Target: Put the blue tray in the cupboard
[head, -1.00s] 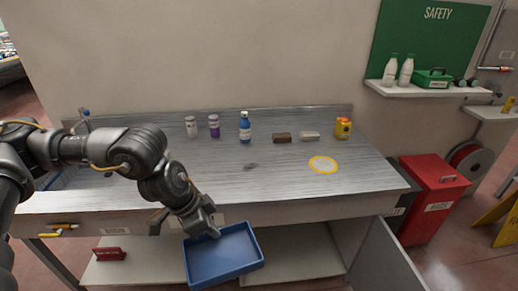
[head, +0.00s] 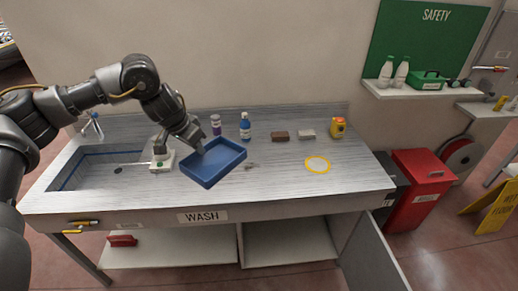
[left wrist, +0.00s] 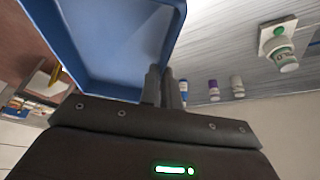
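The blue tray (head: 214,166) is held by its left rim in my left gripper (head: 199,147), just above or at the metal worktop; I cannot tell if it touches. In the left wrist view the two dark fingers (left wrist: 166,88) are closed on the wall of the blue tray (left wrist: 115,45). The cupboard (head: 290,243) under the worktop is open at the front, with a pale shelf floor and its door (head: 368,250) swung out at the right. My right gripper is in neither view.
A sink (head: 95,170) is at the left of the worktop. A red bin (head: 418,177) stands at the right. A red item (head: 122,240) lies on the left shelf.

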